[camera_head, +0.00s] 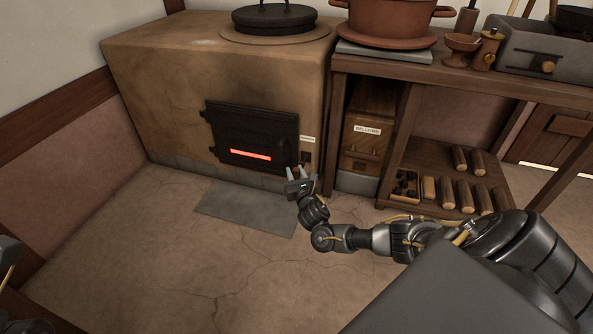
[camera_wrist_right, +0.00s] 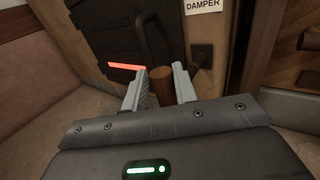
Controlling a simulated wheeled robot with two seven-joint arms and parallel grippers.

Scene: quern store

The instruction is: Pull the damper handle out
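The damper handle (camera_wrist_right: 162,86) is a brown wooden grip beside the stove door, below a white DAMPER label (camera_wrist_right: 202,5). A dark square plate (camera_wrist_right: 203,55) sits on the stove front just right of it. My right gripper (camera_head: 296,171) is at the stove front, right of the door's lower corner; it also shows in the wrist view (camera_wrist_right: 160,85). Its two grey fingers stand on either side of the wooden grip, with what look like slim gaps. In the head view the gripper hides most of the handle. My left gripper is out of view; only a dark part of my left arm shows.
The black stove door (camera_head: 253,137) has a glowing red slot. A grey slab (camera_head: 246,206) lies on the floor before it. To the right stands a wooden bench (camera_head: 480,80) with a bellows box (camera_head: 366,139) and a shelf of several wooden cylinders (camera_head: 465,193). The left floor is clear.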

